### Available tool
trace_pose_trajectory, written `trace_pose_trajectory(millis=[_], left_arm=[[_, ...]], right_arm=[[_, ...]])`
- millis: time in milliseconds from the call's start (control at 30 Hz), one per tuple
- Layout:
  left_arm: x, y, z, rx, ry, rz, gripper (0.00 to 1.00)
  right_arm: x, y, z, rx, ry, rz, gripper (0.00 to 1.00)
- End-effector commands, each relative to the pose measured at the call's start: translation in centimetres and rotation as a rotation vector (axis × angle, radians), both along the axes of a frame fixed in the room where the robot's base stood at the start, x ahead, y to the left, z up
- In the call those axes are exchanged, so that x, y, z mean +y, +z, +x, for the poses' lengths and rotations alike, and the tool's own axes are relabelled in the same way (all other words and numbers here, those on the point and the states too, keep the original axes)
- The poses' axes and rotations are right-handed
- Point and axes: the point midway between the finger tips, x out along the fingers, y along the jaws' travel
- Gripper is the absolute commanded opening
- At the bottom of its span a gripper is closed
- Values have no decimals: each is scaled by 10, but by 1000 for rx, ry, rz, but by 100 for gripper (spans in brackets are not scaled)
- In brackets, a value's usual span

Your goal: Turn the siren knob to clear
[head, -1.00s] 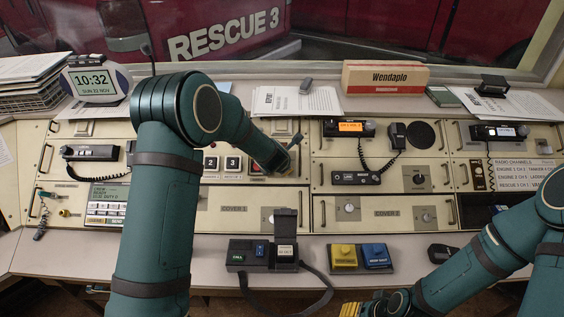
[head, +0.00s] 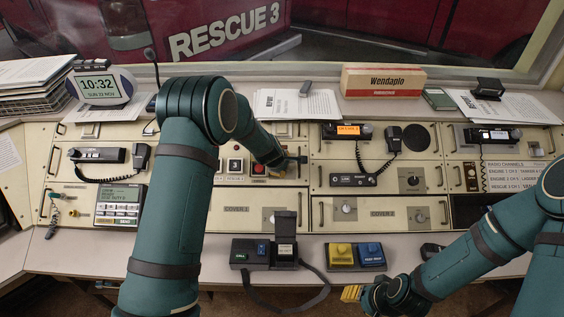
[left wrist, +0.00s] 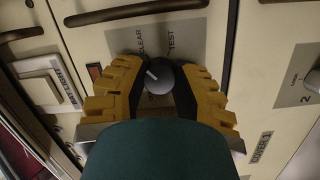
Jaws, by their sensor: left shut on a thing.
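The siren knob (left wrist: 159,77) is dark and round with a white pointer line, on a grey plate (left wrist: 188,37) lettered CLEAR and TEST. The pointer slants up and left in the left wrist view; part of the lettering is hidden. My left gripper (left wrist: 157,84) is shut on the knob, with its yellow, black-padded fingers on either side. In the head view my left gripper (head: 288,165) is at the panel and its forearm hides the knob. My right gripper (head: 358,294) is low, in front of the console's edge and away from the knob; its jaw opening is unclear.
A red button (head: 259,169) is just left of my left gripper. A white switch (left wrist: 47,88) is beside the knob's plate. A corded box (head: 264,253) and a yellow and blue button box (head: 356,256) stand on the front ledge.

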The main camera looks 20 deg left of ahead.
Motion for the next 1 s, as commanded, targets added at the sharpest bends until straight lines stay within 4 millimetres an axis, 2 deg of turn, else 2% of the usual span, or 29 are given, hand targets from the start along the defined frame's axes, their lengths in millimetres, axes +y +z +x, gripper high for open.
trace_pose_trajectory(millis=[333, 900, 933, 967, 1000], left_arm=[[-2, 0, 0, 24, -129, 76, 0], [-2, -1, -1, 30, -155, 92, 0], [-2, -1, -1, 30, -155, 92, 37], [-2, -1, -1, 30, -155, 92, 47], [-2, -1, -1, 30, -154, 92, 47]], right_arm=[[-1, 9, 3, -7, -5, -2, 47], [-1, 10, 3, -8, -6, -2, 47], [-1, 10, 3, -7, -6, -2, 47], [-1, 10, 3, -8, -5, -2, 47], [-1, 10, 3, -8, -5, -2, 47]])
